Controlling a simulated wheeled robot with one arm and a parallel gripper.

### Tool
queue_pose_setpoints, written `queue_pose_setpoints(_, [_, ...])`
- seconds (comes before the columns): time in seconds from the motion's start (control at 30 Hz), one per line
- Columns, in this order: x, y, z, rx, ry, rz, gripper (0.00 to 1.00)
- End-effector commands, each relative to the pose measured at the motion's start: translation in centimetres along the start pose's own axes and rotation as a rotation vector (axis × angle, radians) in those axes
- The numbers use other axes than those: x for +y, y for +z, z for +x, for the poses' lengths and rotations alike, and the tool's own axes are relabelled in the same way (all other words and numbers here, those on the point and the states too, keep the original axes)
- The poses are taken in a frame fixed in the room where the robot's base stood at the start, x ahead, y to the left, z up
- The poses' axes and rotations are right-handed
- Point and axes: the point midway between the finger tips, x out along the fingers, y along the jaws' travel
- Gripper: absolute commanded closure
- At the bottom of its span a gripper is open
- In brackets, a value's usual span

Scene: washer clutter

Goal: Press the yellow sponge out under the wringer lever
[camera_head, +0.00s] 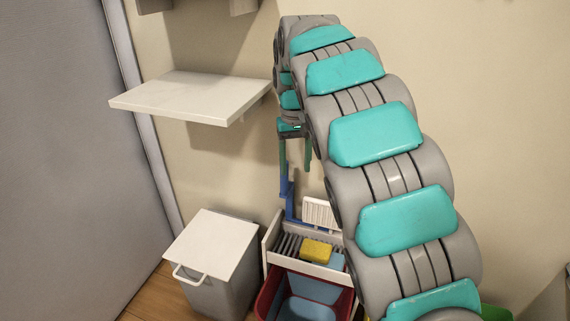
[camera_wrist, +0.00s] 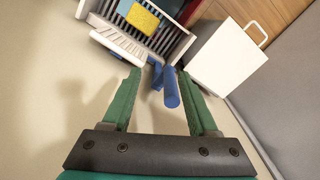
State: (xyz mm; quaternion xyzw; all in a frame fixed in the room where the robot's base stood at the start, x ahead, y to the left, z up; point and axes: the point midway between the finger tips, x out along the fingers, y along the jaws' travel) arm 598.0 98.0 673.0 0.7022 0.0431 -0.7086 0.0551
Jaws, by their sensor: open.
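The yellow sponge (camera_head: 316,251) lies on the slatted grate of the wringer (camera_head: 288,245); it also shows at the top of the wrist view (camera_wrist: 143,19). The blue wringer lever (camera_head: 287,190) stands up behind the grate, and a white slotted plate (camera_head: 320,213) is raised clear of the sponge. My gripper (camera_head: 295,155) points down above the lever, with its green fingers apart. In the wrist view the lever's round blue end (camera_wrist: 171,90) shows between the fingers of my gripper (camera_wrist: 157,78). I cannot tell whether they touch it.
A light-blue piece (camera_head: 337,261) lies beside the sponge. A red bucket (camera_head: 268,293) with a blue inner container (camera_head: 314,288) stands below. A grey bin with a white lid (camera_head: 212,244) stands left. A white shelf (camera_head: 185,96) juts from the wall. My arm hides the right side.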

Motion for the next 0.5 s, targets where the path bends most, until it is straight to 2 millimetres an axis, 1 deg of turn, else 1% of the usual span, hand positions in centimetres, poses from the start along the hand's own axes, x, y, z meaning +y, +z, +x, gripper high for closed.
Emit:
queue_pose_setpoints(0.03, [-0.6,-1.1,-0.5,0.003,-0.005,-0.018,0.41])
queue_pose_setpoints(0.1, [-1.4,-2.1,-0.5,0.004,-0.011,-0.037,0.41])
queue_pose_setpoints(0.2, [-2.0,-3.0,-0.7,0.011,-0.014,-0.055,0.41])
queue_pose_setpoints(0.37, [-2.4,-3.2,-0.3,0.010,-0.016,-0.062,0.41])
queue_pose_setpoints(0.5, [-2.4,-3.2,0.6,0.008,-0.016,-0.062,0.41])
